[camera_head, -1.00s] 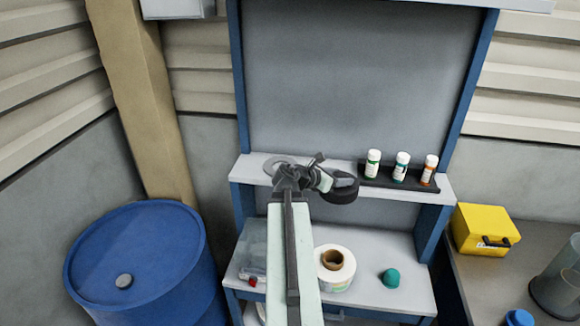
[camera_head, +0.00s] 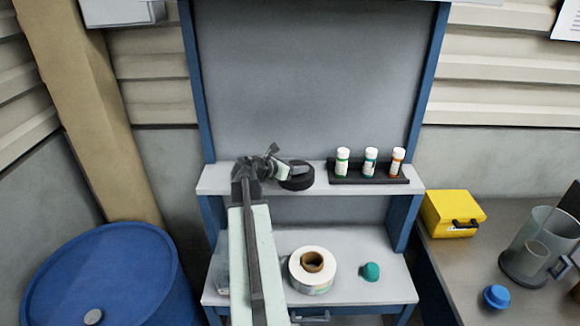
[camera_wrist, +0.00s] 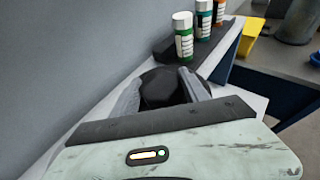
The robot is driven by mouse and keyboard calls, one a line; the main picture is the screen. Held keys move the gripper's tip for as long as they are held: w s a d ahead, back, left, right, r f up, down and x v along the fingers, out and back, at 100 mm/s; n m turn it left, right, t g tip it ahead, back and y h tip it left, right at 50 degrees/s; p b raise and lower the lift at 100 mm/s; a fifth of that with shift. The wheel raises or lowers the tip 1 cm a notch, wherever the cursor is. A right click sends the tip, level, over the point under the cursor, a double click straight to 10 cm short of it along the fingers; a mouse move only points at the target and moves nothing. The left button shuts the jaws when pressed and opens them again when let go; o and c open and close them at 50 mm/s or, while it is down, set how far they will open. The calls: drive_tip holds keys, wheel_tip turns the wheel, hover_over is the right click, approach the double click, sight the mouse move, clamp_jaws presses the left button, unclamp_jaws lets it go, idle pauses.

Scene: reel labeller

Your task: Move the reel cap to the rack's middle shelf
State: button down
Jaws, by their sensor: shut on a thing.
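The reel cap (camera_head: 296,178) is a black round disc. It is over the rack's middle shelf (camera_head: 330,201), left of the small bottles. I cannot tell whether it touches the shelf. My gripper (camera_head: 290,170) is shut on it. In the wrist view the cap (camera_wrist: 160,87) sits between the two grey fingers (camera_wrist: 163,92), and its near side is partly hidden. The middle shelf is a pale board between blue posts, partly covered by my arm at its left.
A black holder (camera_head: 368,181) with three small bottles stands right of the cap. The lower shelf holds a white label reel (camera_head: 313,282) and a teal knob (camera_head: 371,271). A blue drum (camera_head: 100,270) stands left. A yellow box (camera_head: 452,213) is on the right bench.

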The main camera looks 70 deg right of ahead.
drive_tip(key=d+f+b, duration=0.1)
drive_tip(key=d, duration=0.2)
drive_tip(key=w+d+f+b, duration=0.1)
drive_tip(key=d+f+b, duration=0.1)
drive_tip(key=d, duration=0.1)
drive_tip(key=w+d+f+b, duration=0.1)
drive_tip(key=d+f, duration=0.1)
drive_tip(key=d, duration=0.1)
drive_tip(key=shift+w+d+b, duration=0.2)
drive_tip(key=shift+d+b, duration=0.1)
drive_tip(key=shift+b, duration=0.05)
drive_tip(key=shift+r, duration=0.25)
drive_tip(key=shift+f, duration=0.15)
drive_tip(key=c, duration=0.6)
unclamp_jaws()
drive_tip(key=shift+o, duration=0.2)
drive_tip(key=shift+a+r+p, duration=0.1)
drive_tip(key=shift+r+p, duration=0.25)
drive_tip(key=shift+p, duration=0.1)
drive_tip(key=p+v, duration=0.4)
drive_tip(key=v, duration=0.7)
drive_tip(key=shift+w+a+r, duration=0.15)
drive_tip(key=shift+a, duration=0.2)
